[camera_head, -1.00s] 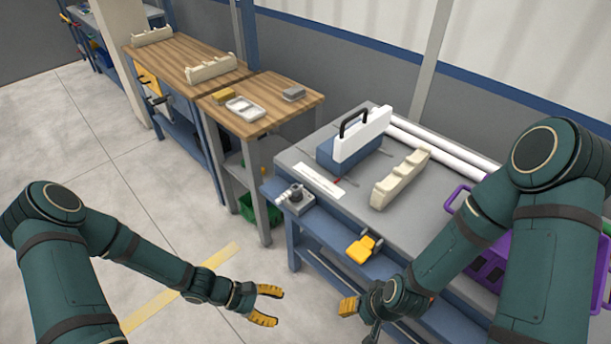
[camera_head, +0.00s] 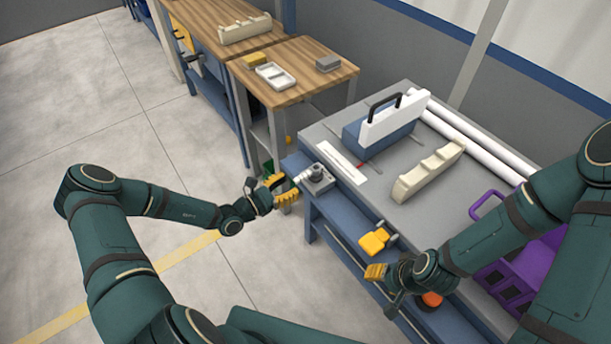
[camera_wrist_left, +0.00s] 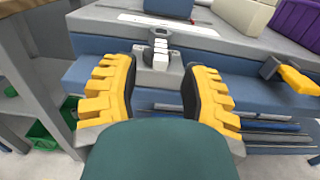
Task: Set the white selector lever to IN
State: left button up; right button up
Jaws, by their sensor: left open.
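The white selector lever (camera_head: 304,175) sticks out from a small grey box (camera_head: 320,184) at the front left corner of the grey-topped bench. In the left wrist view the lever (camera_wrist_left: 160,45) points toward me, centred just beyond and between my fingertips. Its IN marking is too small to read. My left gripper (camera_head: 283,189) is open, its yellow fingers just left of the lever. It also shows in the left wrist view (camera_wrist_left: 161,68), with nothing visible between the fingers. My right gripper (camera_head: 376,272) is low before the bench's front; its opening is hard to see.
A yellow handle (camera_head: 375,240) juts from the bench front (camera_head: 345,226). On the bench top are a blue-and-white case (camera_head: 385,122), a cream pipe rack (camera_head: 428,172) and white pipes (camera_head: 470,140). A purple crate (camera_head: 530,262) stands right. A wooden table (camera_head: 290,90) stands behind left.

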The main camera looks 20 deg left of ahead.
aim_at(310, 173)
pick_arm(q)
jog(key=x, duration=0.6)
jog(key=shift+w+d, duration=0.1)
jog(key=shift+w, duration=0.05)
grip_shut()
